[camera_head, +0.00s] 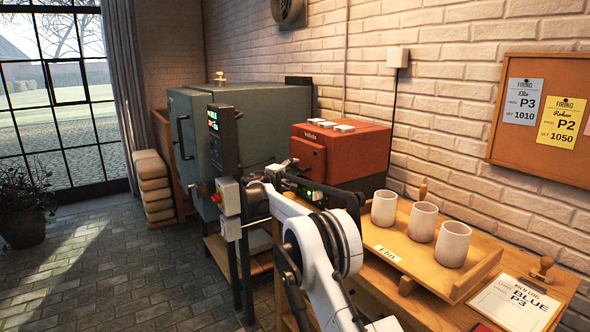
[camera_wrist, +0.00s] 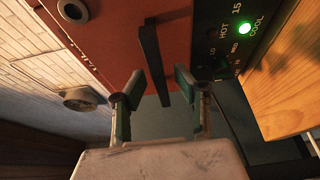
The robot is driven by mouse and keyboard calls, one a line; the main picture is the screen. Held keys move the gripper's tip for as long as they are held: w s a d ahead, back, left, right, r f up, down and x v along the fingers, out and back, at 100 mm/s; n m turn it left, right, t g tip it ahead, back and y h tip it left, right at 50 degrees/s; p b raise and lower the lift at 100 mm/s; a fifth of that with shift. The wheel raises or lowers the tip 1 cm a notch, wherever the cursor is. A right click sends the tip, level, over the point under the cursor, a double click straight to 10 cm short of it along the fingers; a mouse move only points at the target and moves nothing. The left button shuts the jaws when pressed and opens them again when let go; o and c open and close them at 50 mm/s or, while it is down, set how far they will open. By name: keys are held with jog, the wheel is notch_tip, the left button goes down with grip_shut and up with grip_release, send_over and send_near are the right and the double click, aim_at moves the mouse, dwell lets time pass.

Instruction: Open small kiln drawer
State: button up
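The small red kiln (camera_head: 352,152) stands on the wooden bench, and its front is partly hidden by my arm in the head view. In the wrist view its red front (camera_wrist: 112,42) fills the upper middle, turned sideways. A dark bar handle (camera_wrist: 151,62) is on that front. My gripper (camera_wrist: 160,82) is open, its two fingers apart. The lower end of the handle shows between the fingertips; I cannot tell whether they touch it. The red front looks closed. The control panel (camera_wrist: 222,38) has a green light lit beside COOL.
A large grey kiln (camera_head: 215,125) stands left of the red one. A wooden tray (camera_head: 466,287) with three white cups (camera_head: 422,222) is at the right, beside a kiln log sheet (camera_head: 513,303). A wooden edge (camera_wrist: 285,75) lies right of the panel in the wrist view.

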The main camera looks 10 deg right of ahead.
jog(key=shift+w+d, duration=0.3)
jog(key=shift+d, duration=0.05)
grip_shut()
